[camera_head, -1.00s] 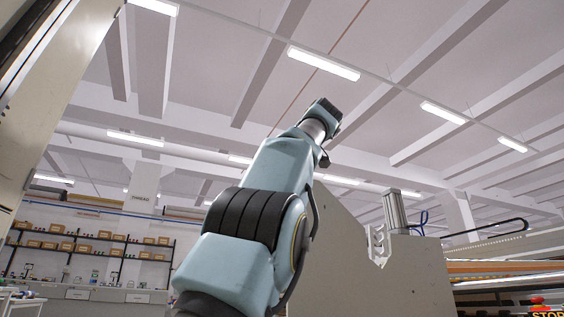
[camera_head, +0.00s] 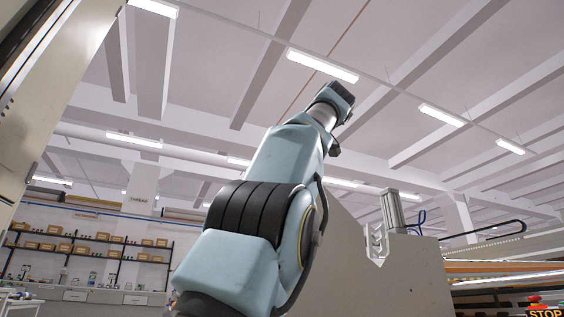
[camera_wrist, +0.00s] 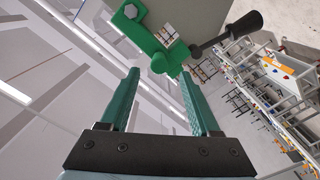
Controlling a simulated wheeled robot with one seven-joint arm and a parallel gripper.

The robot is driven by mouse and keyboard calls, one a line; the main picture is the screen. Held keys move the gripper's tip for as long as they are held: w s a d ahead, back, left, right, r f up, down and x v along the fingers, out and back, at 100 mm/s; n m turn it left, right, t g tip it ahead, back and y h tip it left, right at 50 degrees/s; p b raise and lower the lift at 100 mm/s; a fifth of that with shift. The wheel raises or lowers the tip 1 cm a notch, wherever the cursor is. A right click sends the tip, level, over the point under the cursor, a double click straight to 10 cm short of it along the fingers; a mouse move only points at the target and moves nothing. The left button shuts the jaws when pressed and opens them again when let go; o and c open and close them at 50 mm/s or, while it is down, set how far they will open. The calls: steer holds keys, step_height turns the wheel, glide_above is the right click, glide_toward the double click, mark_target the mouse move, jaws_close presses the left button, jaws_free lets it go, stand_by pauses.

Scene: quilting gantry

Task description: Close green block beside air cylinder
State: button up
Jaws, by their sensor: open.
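In the wrist view a green block (camera_wrist: 146,42) with a small label shows at the top, fixed to a grey body. A black lever handle (camera_wrist: 240,27) sticks out from it to the right. My gripper (camera_wrist: 160,76) is open, with its two green fingers apart. A rounded green end of the block shows between the fingertips; I cannot tell how far off it is. Nothing is held. In the head view the silver air cylinder (camera_head: 392,210) stands upright on the grey machine housing. The green block cannot be made out there, and the fingers are hidden.
The large grey machine housing (camera_head: 400,280) stands to the right of my arm. A red stop button (camera_head: 535,299) is at the lower right. Shelves with boxes (camera_head: 90,250) stand far at the left. The space above my arm is open up to the ceiling.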

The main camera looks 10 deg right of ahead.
steer(key=s, duration=0.3)
steer(key=s+d, duration=0.1)
steer(key=s, duration=0.1)
steer(key=shift+s+b, duration=0.2)
steer(key=shift+b, duration=0.1)
